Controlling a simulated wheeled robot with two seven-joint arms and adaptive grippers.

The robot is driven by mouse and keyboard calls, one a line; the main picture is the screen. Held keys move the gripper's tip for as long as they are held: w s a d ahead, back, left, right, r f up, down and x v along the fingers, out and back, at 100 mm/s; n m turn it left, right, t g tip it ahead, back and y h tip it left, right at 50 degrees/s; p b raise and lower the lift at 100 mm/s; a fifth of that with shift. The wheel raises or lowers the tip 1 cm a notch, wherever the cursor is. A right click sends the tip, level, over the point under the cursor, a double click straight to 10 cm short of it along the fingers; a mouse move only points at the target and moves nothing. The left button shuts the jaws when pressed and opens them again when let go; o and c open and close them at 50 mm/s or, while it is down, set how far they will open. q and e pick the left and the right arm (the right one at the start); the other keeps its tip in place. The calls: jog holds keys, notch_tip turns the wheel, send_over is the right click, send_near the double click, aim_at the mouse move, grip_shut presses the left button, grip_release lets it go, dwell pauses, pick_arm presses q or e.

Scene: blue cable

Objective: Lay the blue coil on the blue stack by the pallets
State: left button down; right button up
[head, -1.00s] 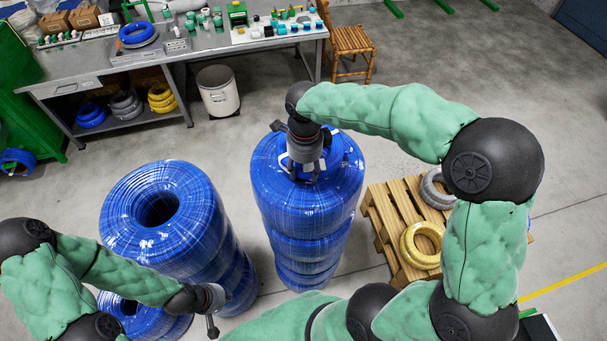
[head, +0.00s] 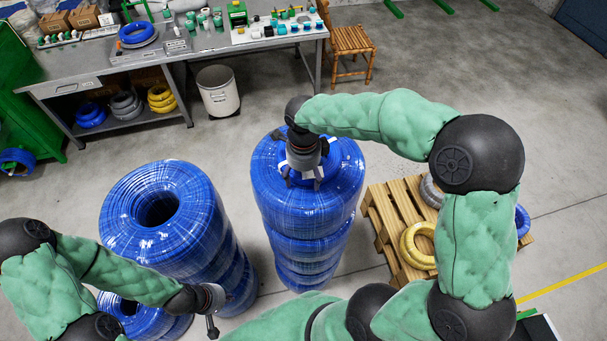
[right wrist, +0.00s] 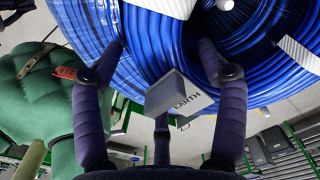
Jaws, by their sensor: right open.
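The blue stack by the pallets (head: 305,248) stands upright in the middle of the head view. A blue coil with white ties appears to lie on its top, largely hidden by my right gripper (head: 303,183). In the right wrist view, blue cable windings with white bands (right wrist: 90,28) fill the top. My right gripper (right wrist: 165,65) is open, its fingers apart and close to the windings; I cannot tell whether they touch. My left gripper (head: 212,322) is low on the left, beside another blue stack (head: 120,205); its fingers are too small to read.
A wooden pallet (head: 381,228) to the right holds a yellow coil (head: 412,248), a grey coil (head: 430,192) and a blue coil (head: 523,221). A workbench (head: 215,52), a white bin (head: 218,92) and a chair (head: 350,42) stand behind. Floor between bench and stacks is clear.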

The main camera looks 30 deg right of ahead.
notch_tip(320, 180, up, 12)
jog(key=shift+r+p, duration=0.1)
jog(key=shift+p, duration=0.4)
dwell(0.6)
